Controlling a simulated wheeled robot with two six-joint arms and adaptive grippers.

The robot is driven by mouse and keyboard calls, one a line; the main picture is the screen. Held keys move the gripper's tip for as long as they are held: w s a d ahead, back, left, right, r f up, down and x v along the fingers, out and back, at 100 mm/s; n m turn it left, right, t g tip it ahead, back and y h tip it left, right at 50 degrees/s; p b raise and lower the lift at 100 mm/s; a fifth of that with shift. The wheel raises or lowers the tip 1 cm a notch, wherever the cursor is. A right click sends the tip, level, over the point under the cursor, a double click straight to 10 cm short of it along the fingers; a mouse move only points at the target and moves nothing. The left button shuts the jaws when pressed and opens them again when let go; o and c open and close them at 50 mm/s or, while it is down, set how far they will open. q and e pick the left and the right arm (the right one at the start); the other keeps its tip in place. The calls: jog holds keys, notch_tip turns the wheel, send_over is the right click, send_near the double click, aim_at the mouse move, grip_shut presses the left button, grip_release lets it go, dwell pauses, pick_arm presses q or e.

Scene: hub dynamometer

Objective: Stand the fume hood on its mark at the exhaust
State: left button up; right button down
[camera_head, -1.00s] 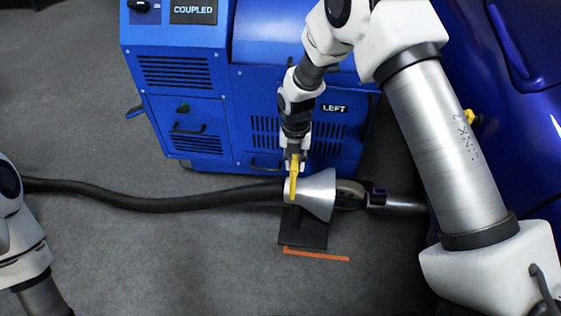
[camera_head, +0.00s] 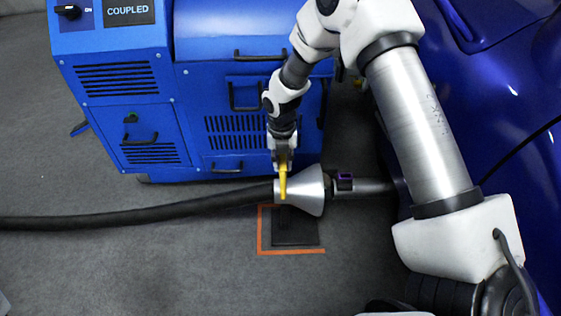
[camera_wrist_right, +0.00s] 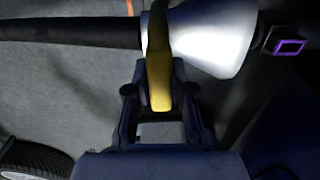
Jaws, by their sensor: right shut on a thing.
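The fume hood is a silver cone (camera_head: 309,190) on a dark flat base (camera_head: 295,229), with a black hose running off to the left. Its wide mouth faces right, toward the exhaust pipe (camera_head: 365,187). My right gripper (camera_head: 283,180) is shut on the hood's yellow handle (camera_head: 283,188); the handle also shows in the right wrist view (camera_wrist_right: 158,70), with the cone (camera_wrist_right: 215,38) beside it. The orange corner mark (camera_head: 262,238) on the floor runs along the left and near sides of the base. I cannot tell whether the base touches the floor. My left gripper is out of view.
The blue dynamometer cabinet (camera_head: 200,110) stands just behind the hood. The blue car (camera_head: 510,120) is at the right. The black hose (camera_head: 130,216) lies across the floor. The grey floor (camera_head: 150,275) in front is clear.

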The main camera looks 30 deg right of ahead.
jog(key=c, duration=1)
grip_release()
jog(key=shift+r, duration=0.1)
notch_tip(320, 180, up, 12)
jog(key=p, duration=0.7)
jog(key=s+a+f+m+y, duration=0.1)
jog(key=s+a+f+m, duration=0.3)
jog(key=s+f+m, duration=0.35)
jog(key=s+a+f+m, duration=0.3)
jog(key=s+f+m, duration=0.4)
jog(key=f+m, duration=0.15)
jog(key=s+f+m, duration=0.1)
jog(key=s+m, duration=0.3)
jog(key=s+a+f+m, duration=0.1)
jog(key=s+m, duration=0.4)
jog(key=s+f+m, duration=0.2)
jog(key=s+m, duration=0.2)
jog(key=m, duration=0.1)
jog(key=shift+s+a+h, duration=0.25)
jog(key=shift+s+h, duration=0.15)
